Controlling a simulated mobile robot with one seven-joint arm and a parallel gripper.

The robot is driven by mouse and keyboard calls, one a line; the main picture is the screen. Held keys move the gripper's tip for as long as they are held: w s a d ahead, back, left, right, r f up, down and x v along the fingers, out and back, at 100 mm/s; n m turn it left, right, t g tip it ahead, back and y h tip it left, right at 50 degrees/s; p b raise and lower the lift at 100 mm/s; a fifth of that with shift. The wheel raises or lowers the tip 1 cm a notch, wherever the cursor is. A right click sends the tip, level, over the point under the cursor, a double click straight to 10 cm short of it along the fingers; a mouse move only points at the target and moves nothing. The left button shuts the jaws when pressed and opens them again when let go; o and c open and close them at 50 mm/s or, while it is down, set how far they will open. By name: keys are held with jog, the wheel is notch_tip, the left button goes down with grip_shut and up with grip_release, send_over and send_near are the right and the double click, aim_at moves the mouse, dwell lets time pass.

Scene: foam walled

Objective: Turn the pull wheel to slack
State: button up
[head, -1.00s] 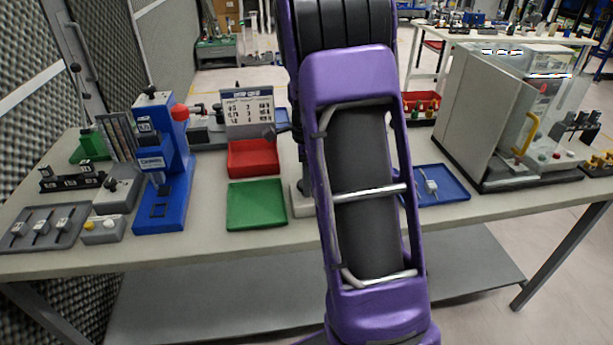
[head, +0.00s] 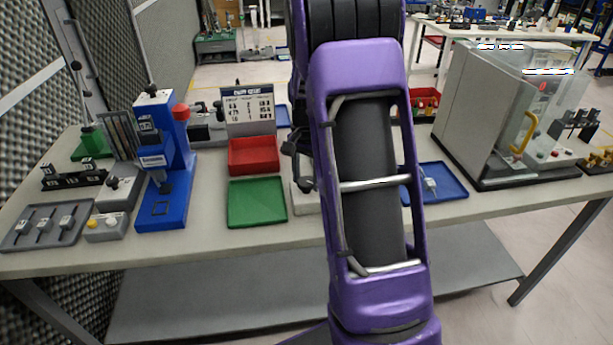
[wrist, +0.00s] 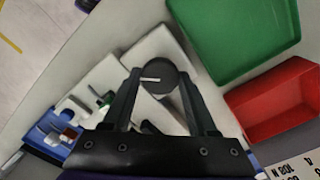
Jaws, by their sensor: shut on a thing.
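The pull wheel (wrist: 158,75) is a dark round knob with a short pale line across its face, on a light block (wrist: 150,48) in the wrist view. My gripper (wrist: 160,82) has one finger on each side of the wheel and is shut on it. The pale line lies nearly level in that view, left of the wheel's middle. In the head view, my purple arm hides the wheel; only part of its pale base (head: 304,200) shows left of the arm. Dark parts of my wrist also show there.
A green tray (head: 257,202) and a red bin (head: 253,155) stand left of the arm. A blue tray (head: 450,190) lies to its right, before a clear-walled cabinet (head: 480,125). A blue press (head: 165,175) stands farther left.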

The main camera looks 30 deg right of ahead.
aim_at(306, 181)
jog(key=n, duration=0.7)
jog(key=n+p, duration=0.1)
jog(key=n, duration=0.5)
jog(key=shift+n, duration=0.4)
jog(key=n+p, duration=0.1)
jog(key=n, duration=1.1)
jog(key=shift+n, duration=0.3)
jog(key=o, duration=1.4)
jog(key=shift+c, duration=0.2)
notch_tip(306, 181, up, 18)
jog(key=shift+f, duration=0.25)
